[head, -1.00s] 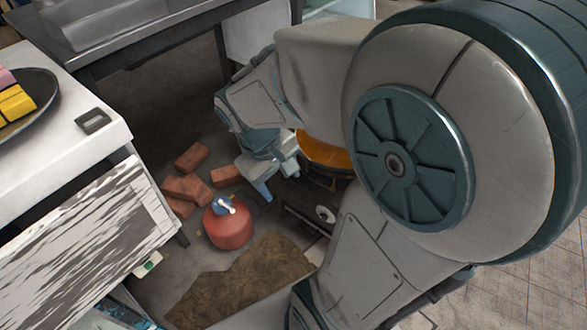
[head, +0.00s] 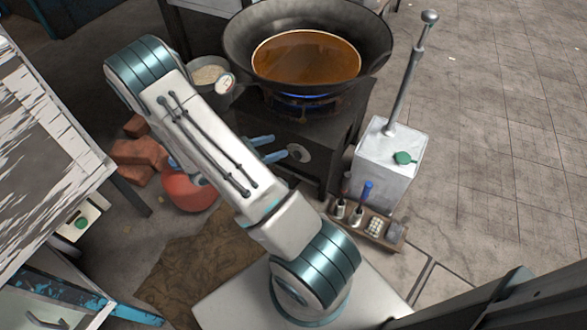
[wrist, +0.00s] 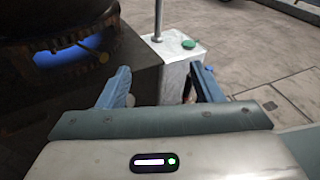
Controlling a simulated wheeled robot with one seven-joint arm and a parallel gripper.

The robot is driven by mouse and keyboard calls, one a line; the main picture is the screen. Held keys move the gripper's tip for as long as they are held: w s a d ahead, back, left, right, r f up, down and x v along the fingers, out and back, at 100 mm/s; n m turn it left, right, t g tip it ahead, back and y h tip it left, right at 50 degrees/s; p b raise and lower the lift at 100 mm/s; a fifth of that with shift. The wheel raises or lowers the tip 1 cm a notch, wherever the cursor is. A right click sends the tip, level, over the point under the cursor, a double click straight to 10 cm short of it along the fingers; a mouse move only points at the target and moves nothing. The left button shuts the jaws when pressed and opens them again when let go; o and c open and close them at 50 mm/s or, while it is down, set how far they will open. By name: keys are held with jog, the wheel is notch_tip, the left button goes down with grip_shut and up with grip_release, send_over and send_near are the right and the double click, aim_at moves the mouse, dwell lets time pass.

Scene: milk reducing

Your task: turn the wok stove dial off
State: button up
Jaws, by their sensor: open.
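The wok (head: 235,45) holds brown-orange liquid and sits on the dark stove (head: 322,135). A blue flame (head: 305,99) shows under it, and also in the wrist view (wrist: 65,57). The round grey dial (head: 299,153) is on the stove's front face. My gripper (head: 270,148) is open and empty, with its blue fingers just left of the dial in the head view. In the wrist view my gripper (wrist: 162,85) has its fingers spread near the stove's front corner. The dial is not clear there, and I cannot tell whether a finger touches it.
A white canister (head: 385,165) with a tall pump stands right of the stove. A wooden bottle caddy (head: 375,228) is in front of it. A red gas cylinder (head: 188,190) and bricks (head: 137,155) lie left of my arm. The tiled floor at right is clear.

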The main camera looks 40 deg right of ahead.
aim_at(296, 158)
notch_tip(296, 158, down, 25)
jog(key=w+n+t+b, duration=0.2)
jog(key=n+t+b, duration=0.65)
jog(key=n, duration=0.45)
jog(key=shift+t+h, duration=0.35)
jog(key=shift+h, duration=0.05)
jog(key=b+x, duration=0.1)
jog(key=x, duration=0.3)
jog(key=b+x, duration=0.1)
jog(key=x, duration=0.4)
jog(key=b+x, duration=0.1)
jog(key=x, duration=0.3)
jog(key=shift+d+f, duration=0.25)
jog(key=shift+d, duration=0.15)
jog(key=shift+d+r+b, duration=0.1)
jog(key=shift+d+b, duration=0.05)
jog(key=shift+b, duration=0.15)
jog(key=shift+r, duration=0.15)
jog(key=c, duration=1)
